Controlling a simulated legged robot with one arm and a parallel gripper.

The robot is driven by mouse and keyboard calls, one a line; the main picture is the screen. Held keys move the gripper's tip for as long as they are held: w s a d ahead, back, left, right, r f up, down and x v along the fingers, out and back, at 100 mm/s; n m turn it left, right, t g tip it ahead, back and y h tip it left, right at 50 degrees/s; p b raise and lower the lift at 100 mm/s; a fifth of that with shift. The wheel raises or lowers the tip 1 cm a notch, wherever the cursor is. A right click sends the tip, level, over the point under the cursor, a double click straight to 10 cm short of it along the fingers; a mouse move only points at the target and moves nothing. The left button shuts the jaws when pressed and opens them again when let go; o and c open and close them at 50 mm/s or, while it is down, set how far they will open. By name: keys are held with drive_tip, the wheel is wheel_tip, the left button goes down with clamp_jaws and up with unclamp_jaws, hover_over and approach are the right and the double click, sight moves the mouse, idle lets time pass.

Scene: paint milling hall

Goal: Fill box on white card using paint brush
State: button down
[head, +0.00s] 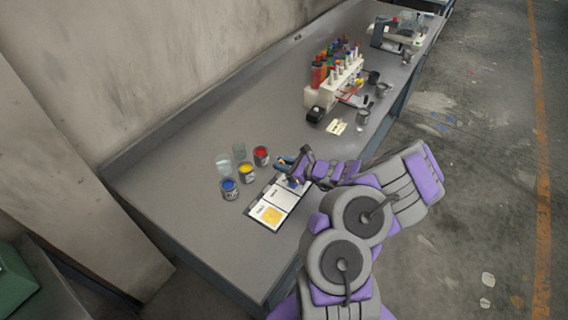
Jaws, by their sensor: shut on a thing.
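A white card (283,195) with black borders lies flat on the grey bench. Its near box holds a patch of yellow paint (271,215). A middle box looks white, and the far part is partly hidden by my gripper. My gripper (297,172) is over the far end of the card, shut on a paint brush (284,161). A blue spot shows below the gripper at the card's far end; I cannot tell whether it is the brush tip or paint. Open cans of blue (229,189), yellow (246,173) and red paint (261,156) stand left of the card.
Clear glasses (224,166) stand behind the cans. Farther along the bench (190,190) are a white rack (347,78) with coloured bottles, metal cups (362,117), a small black box (315,114) and a scale. A wall runs along the left.

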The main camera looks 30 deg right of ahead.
drive_tip(key=r+p, duration=0.1)
drive_tip(key=r, duration=0.1)
drive_tip(key=a+r+p, duration=0.1)
drive_tip(key=r, duration=0.1)
drive_tip(key=shift+w+a+r, duration=0.1)
drive_tip(key=shift+w+r, duration=0.05)
drive_tip(key=shift+r, duration=0.05)
drive_tip(key=shift+d+r+p, duration=0.3)
drive_tip(key=shift+r+p, duration=0.15)
drive_tip(key=shift+r, duration=0.1)
drive_tip(key=shift+d+r+p, duration=0.3)
drive_tip(key=shift+r+p, duration=0.1)
drive_tip(key=shift+r, duration=0.1)
drive_tip(key=shift+a+r+p, duration=0.35)
drive_tip(key=shift+r, duration=0.25)
drive_tip(key=shift+a+r, duration=0.1)
drive_tip(key=shift+a, duration=0.2)
drive_tip(key=shift+d, duration=0.15)
drive_tip(key=shift+d, duration=0.3)
